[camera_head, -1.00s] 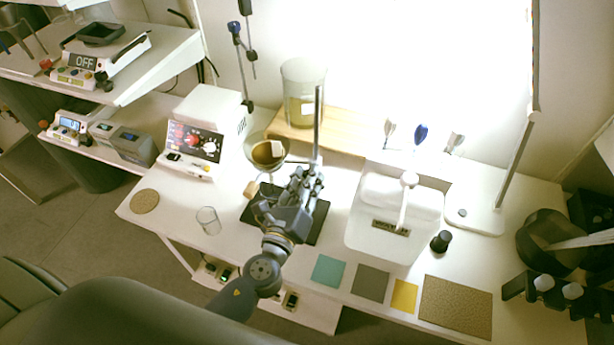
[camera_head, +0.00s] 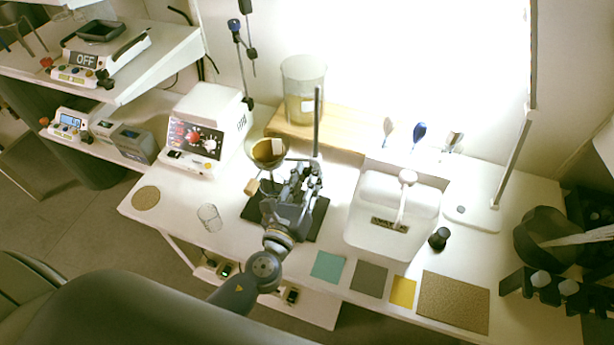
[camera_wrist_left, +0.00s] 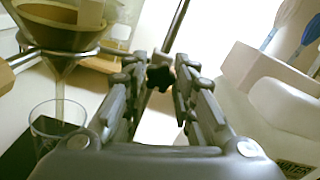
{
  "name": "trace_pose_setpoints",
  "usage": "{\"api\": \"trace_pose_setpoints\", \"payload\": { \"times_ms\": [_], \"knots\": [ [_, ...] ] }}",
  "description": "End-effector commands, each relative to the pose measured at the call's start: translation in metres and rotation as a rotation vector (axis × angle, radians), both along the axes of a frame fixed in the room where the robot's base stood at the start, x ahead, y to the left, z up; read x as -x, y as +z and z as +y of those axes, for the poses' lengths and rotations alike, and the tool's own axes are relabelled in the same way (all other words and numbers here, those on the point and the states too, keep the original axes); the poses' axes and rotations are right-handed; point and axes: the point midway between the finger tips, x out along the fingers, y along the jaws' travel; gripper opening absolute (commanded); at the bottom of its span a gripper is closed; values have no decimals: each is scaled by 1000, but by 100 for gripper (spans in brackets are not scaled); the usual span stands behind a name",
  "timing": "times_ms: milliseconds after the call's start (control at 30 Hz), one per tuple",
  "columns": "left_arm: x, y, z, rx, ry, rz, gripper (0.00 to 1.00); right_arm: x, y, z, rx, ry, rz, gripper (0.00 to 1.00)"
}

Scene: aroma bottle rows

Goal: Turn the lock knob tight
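The lock knob (camera_wrist_left: 160,77) is a small black lobed knob by the metal stand rod (camera_wrist_left: 176,28) in the left wrist view. My left gripper (camera_wrist_left: 160,72) is open, with one finger on each side of the knob and visible gaps between. In the head view my left gripper (camera_head: 298,184) is at the stand, in front of the upright rod (camera_head: 318,120), and hides the knob. A funnel with brown contents (camera_head: 267,152) sits left of the gripper; it also shows in the left wrist view (camera_wrist_left: 62,35). My right gripper is not in view.
A clear glass (camera_wrist_left: 58,122) stands below the funnel. Another empty glass (camera_head: 209,217) stands on the table to the left. A white machine (camera_head: 195,130) is behind it. A white appliance (camera_head: 390,215) stands close on the right. Coloured mats (camera_head: 328,266) lie along the front edge.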

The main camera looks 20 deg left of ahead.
Motion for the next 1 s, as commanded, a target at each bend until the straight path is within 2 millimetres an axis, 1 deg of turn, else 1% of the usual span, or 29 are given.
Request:
{"api": "trace_pose_setpoints", "payload": {
  "times_ms": [33, 67, 100, 400, 533, 667, 900, 1000],
  "knots": [
    [0, 0, 0, -2, 0, -1, 34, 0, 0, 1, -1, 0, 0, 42],
    [0, 0, 0, -2, 0, -1, 41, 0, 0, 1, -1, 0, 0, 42],
    [0, 0, 0, -1, 0, -1, 45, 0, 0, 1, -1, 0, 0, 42],
    [0, 0, 0, 0, 0, 0, 45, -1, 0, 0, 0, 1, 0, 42],
    [9, -2, 0, -1, -1, 4, 45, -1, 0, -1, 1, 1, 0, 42],
    [30, -2, 1, -2, -1, 5, 45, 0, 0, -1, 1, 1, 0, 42],
    [82, -2, 3, -2, -3, 5, 45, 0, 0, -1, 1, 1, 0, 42],
    [99, -1, 3, -2, -2, 3, 45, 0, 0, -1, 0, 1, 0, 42]
  ]
}}
